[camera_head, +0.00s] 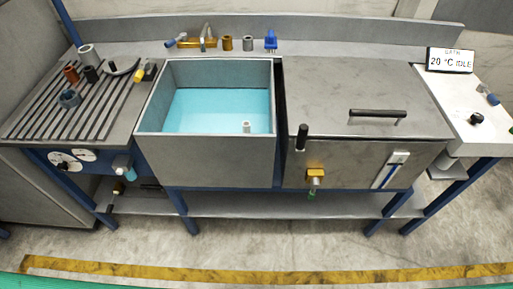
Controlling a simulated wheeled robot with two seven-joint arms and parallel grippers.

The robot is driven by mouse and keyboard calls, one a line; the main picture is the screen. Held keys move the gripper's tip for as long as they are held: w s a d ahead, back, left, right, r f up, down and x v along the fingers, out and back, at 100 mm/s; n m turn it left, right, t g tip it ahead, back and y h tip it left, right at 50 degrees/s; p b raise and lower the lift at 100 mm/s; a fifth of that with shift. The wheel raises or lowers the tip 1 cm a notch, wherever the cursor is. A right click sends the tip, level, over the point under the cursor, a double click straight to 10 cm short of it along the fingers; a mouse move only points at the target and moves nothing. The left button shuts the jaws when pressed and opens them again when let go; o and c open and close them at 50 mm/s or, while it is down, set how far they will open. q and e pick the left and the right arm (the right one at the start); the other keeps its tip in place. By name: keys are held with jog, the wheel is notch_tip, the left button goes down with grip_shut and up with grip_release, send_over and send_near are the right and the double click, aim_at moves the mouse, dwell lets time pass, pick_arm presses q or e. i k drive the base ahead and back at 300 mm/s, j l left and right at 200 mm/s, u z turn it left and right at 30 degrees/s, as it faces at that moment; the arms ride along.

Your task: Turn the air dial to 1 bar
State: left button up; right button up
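Two small round white gauges, a left one (60,158) and a right one (86,155), sit on the blue front panel under the ribbed drainboard at the left. Dark marks show on their faces, but the readings are too small to tell. A pale blue fitting (122,163) sticks out to the right of them. A black knob (476,118) stands on the white side table at the right. I cannot tell which of these is the air dial. Neither of my grippers is in view.
An open basin (205,148) with turquoise liquid stands mid-left. A closed steel tank (360,95) with a black handle is right of it. Loose fittings lie on the drainboard (45,125). A display (450,60) reads 20 °C IDLE. The floor in front (270,240) is clear.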

aim_at(63, 167)
jog(key=k+j, duration=0.1)
jog(key=k+u, duration=0.1)
jog(key=u, duration=1.5)
jog(key=i+j, duration=0.25)
jog(key=j, duration=0.15)
jog(key=z, duration=0.05)
